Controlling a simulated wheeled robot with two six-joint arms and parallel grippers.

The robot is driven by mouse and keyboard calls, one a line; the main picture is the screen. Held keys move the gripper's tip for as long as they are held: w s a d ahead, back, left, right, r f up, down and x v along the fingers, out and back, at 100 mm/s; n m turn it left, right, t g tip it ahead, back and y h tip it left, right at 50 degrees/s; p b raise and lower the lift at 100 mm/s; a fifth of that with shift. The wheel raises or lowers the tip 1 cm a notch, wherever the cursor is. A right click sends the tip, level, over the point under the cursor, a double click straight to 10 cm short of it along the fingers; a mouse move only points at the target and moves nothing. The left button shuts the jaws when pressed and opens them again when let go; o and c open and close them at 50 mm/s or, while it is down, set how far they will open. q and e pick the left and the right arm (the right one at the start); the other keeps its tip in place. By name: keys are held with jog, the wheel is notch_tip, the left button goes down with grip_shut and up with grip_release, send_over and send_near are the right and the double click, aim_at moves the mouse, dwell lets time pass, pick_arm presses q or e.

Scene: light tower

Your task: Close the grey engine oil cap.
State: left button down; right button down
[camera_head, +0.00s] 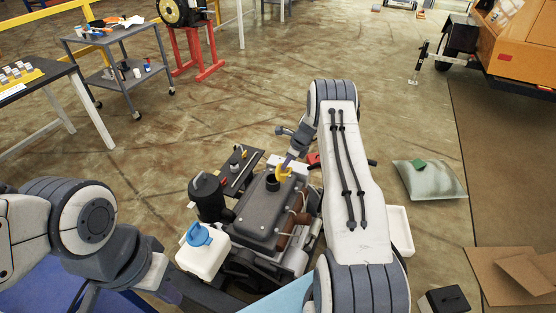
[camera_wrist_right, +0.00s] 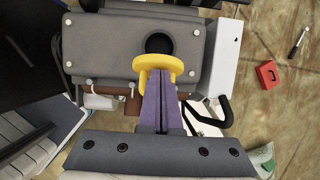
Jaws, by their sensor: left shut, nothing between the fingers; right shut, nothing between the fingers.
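The grey engine (camera_head: 262,215) stands in front of me, with a dark round filler opening (camera_head: 272,182) on its top cover; the opening also shows in the right wrist view (camera_wrist_right: 158,43). A yellow cap-like piece (camera_head: 285,172) is beside the opening, tilted up off it. In the right wrist view the yellow piece (camera_wrist_right: 150,64) partly overlaps the opening's near edge. My right gripper (camera_head: 288,163) is shut and empty, its purple fingertips (camera_wrist_right: 158,75) right at the yellow piece; whether they touch it I cannot tell. My left gripper (camera_head: 170,291) is shut and empty at lower left, away from the cap.
A white jug with a blue cap (camera_head: 204,258) and a black canister (camera_head: 207,198) stand left of the engine. A small dark tray with tools (camera_head: 245,160) is behind it. A red object (camera_wrist_right: 267,74) lies on the floor to the right.

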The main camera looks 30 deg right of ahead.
jog(key=shift+w+a+f+g+h+b, duration=0.2)
jog(key=shift+w+a+g+b, duration=0.1)
jog(key=shift+w+a, duration=0.2)
jog(key=shift+w+a+f+g+h+b, duration=0.1)
jog(key=shift+w+a+g+h+b, duration=0.2)
jog(key=shift+w, duration=0.25)
jog(key=w+a+f+b, duration=0.1)
jog(key=b, duration=0.1)
jog(key=w+a+f+b, duration=0.1)
jog(key=w+b, duration=0.1)
jog(key=b, duration=0.1)
jog(key=shift+w+a+f, duration=0.15)
jog(key=shift+a+f, duration=0.05)
jog(key=shift+a, duration=0.1)
jog(key=f+b, duration=0.1)
jog(key=w+a+f+b, duration=0.1)
jog(key=b, duration=0.1)
jog(key=w+f+b, duration=0.1)
jog(key=shift+a, duration=0.35)
jog(key=shift+w+b, duration=0.1)
jog(key=shift+b, duration=0.2)
jog(key=v, duration=1)
